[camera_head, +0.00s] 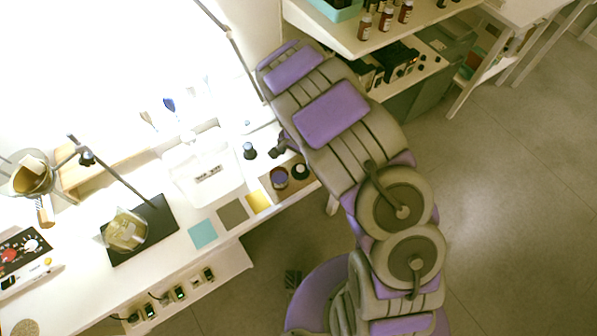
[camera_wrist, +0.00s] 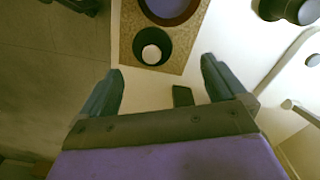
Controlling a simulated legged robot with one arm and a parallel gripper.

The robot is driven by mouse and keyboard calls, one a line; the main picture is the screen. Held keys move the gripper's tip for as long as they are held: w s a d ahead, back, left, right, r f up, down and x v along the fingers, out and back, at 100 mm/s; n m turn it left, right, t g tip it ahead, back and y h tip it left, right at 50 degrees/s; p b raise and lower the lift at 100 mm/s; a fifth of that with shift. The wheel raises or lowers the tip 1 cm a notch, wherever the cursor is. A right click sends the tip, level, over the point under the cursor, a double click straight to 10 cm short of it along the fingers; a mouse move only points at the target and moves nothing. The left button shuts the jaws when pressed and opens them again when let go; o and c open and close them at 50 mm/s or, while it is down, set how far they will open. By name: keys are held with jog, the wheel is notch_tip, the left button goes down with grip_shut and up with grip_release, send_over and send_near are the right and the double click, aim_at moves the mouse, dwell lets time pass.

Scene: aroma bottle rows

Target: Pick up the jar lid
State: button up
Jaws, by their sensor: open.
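A round black piece with a pale centre, which looks like the jar lid (camera_wrist: 152,48), lies on a speckled tan mat (camera_wrist: 187,55). In the head view the lid (camera_head: 299,171) is at the table's right end, beside a dark-rimmed jar with a purple inside (camera_head: 279,178). The jar (camera_wrist: 171,10) is cut off at the top of the wrist view. My gripper (camera_wrist: 161,65) is open and empty. In the wrist view its fingertips stand on either side below the lid, apart from it.
The white table carries coloured squares, including a yellow one (camera_head: 259,201), and a dark bottle (camera_head: 249,151) near the lid. A black pad with a glass vessel (camera_head: 127,230) stands farther left. A shelf with brown bottles (camera_head: 385,19) is at the upper right.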

aim_at(300, 167)
jog(key=shift+d+f, duration=0.15)
jog(key=shift+f, duration=0.75)
jog(key=shift+s+d+f+b, duration=0.1)
jog(key=shift+d+f+b, duration=0.3)
jog(key=shift+f, duration=0.25)
notch_tip(300, 167, down, 4)
jog(key=shift+s+d+r+b, duration=0.1)
jog(key=shift+s+r+b, duration=0.05)
jog(key=shift+b, duration=0.45)
jog(key=shift+a+f, duration=0.2)
jog(key=shift+f, duration=0.15)
jog(key=shift+c, duration=0.3)
jog(key=shift+d+r, duration=0.1)
jog(key=shift+d, duration=0.1)
jog(key=c, duration=0.3)
jog(key=shift+a, duration=0.1)
jog(key=c, duration=0.7)
